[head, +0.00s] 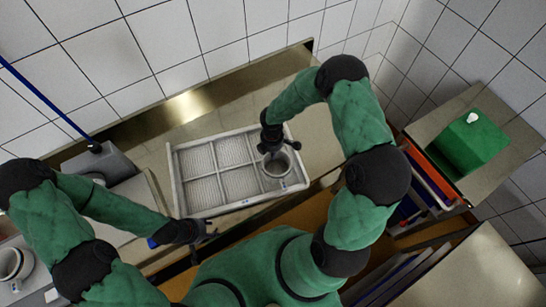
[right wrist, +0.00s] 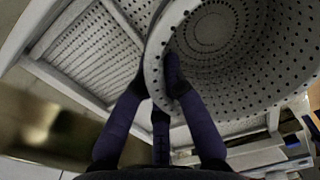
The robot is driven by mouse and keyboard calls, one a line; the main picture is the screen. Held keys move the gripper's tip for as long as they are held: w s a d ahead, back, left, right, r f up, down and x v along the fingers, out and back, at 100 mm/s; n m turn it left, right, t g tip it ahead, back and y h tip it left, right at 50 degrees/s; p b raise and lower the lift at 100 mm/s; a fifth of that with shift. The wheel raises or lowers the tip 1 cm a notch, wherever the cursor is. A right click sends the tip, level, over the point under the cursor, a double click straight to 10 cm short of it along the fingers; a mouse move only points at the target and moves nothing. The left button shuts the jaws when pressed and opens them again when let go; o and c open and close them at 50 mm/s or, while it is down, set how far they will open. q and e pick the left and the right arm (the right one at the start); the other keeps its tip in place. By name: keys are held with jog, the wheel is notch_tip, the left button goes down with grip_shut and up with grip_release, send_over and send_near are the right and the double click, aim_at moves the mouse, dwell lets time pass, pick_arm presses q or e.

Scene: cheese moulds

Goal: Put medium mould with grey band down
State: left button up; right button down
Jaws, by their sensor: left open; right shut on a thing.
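The perforated pale mould (head: 276,166) is over or in the right-hand end of the white divided tray (head: 236,203). I cannot tell whether it touches the tray floor. My right gripper (head: 277,149) is shut on the mould's rim. In the right wrist view the mould (right wrist: 235,70) shows its holed inside, with one finger of the gripper (right wrist: 154,82) inside the wall and others outside. No grey band can be made out. My left gripper (head: 208,232) is open and empty, in front of the tray's left front corner.
The tray's other compartments look empty, with meshed floors. A metal counter (head: 200,122) runs behind the tray along the tiled wall. A basin (head: 105,172) is at left, with pale moulds (head: 12,263) at the lower left edge. A green box (head: 470,143) stands at right.

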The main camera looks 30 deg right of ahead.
pick_arm(q)
jog(key=shift+f, duration=0.15)
pick_arm(e)
jog(key=shift+w+d+f, duration=0.1)
jog(key=shift+d+f, duration=0.1)
jog(key=shift+f, duration=0.15)
pick_arm(q)
jog(key=shift+f+b, duration=1)
jog(key=shift+b, duration=0.1)
pick_arm(e)
jog(key=shift+w+f, duration=0.15)
jog(key=shift+f, duration=1.45)
pick_arm(q)
jog(key=shift+f, duration=0.15)
pick_arm(e)
jog(key=shift+f, duration=0.15)
jog(key=c, duration=1.3)
grip_release()
pick_arm(q)
jog(key=shift+r, duration=0.25)
pick_arm(e)
jog(key=shift+r, duration=0.4)
pick_arm(q)
jog(key=shift+r, duration=0.15)
pick_arm(e)
notch_tip(320, 180, up, 12)
jog(key=shift+f, duration=0.2)
